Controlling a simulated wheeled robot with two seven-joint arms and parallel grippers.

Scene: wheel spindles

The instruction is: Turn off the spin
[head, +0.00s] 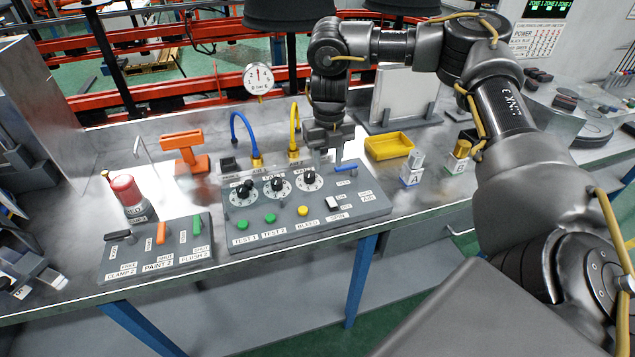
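My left gripper is not clearly in view.
The panel also has three black dials (277,186), two green buttons (270,218) and a yellow button (303,211).

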